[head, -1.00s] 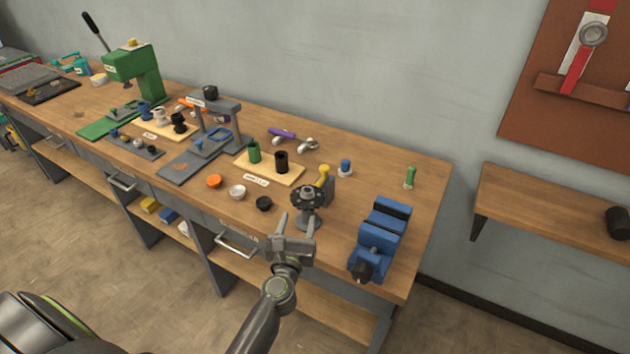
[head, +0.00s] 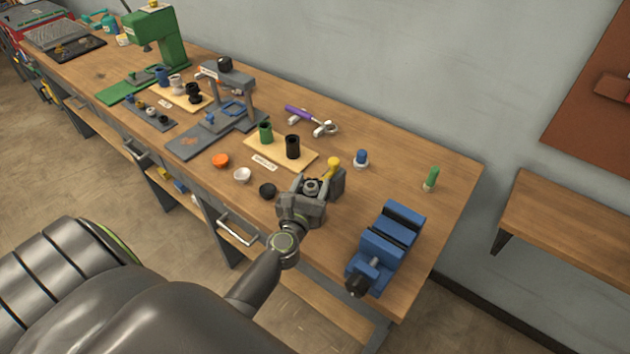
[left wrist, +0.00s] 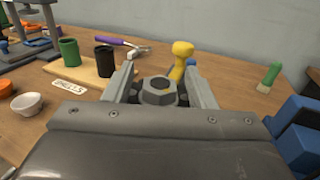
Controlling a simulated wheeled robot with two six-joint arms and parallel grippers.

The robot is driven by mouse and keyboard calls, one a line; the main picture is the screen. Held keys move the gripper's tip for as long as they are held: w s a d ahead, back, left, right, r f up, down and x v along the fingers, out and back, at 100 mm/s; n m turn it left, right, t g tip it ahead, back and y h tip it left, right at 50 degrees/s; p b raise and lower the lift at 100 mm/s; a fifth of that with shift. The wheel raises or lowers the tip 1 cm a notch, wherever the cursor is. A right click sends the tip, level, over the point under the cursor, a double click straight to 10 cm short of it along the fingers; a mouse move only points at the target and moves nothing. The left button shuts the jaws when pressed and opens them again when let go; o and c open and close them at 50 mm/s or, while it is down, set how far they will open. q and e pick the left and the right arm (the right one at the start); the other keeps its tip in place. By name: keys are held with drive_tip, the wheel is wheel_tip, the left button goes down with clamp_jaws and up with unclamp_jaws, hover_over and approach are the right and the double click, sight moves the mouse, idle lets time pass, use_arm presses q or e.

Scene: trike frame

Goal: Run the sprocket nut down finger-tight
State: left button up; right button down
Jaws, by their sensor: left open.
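The sprocket nut (left wrist: 158,92) is a grey hex nut with a round opening, on top of the dark sprocket stand near the bench's front edge. It also shows small in the head view (head: 312,186). My left gripper (head: 312,189) is open, with one finger on each side of the nut. In the left wrist view the two fingertips (left wrist: 160,78) reach past the nut on both sides, and I cannot tell whether they touch it. The stand's lower part is hidden by the gripper. My right gripper is not in view.
A blue vise (head: 385,248) stands right of my gripper. A yellow-handled part (head: 333,165) is just behind the nut. Black (head: 268,190), white (head: 242,175) and orange (head: 221,161) cups lie to the left.

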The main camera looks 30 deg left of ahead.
use_arm(q)
drive_tip(key=shift+s, duration=0.1)
drive_tip(key=shift+c, duration=0.3)
drive_tip(key=c, duration=0.9)
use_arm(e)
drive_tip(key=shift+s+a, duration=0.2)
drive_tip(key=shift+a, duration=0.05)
use_arm(q)
drive_tip(key=shift+m+h, duration=0.3)
drive_tip(key=shift+h, duration=0.2)
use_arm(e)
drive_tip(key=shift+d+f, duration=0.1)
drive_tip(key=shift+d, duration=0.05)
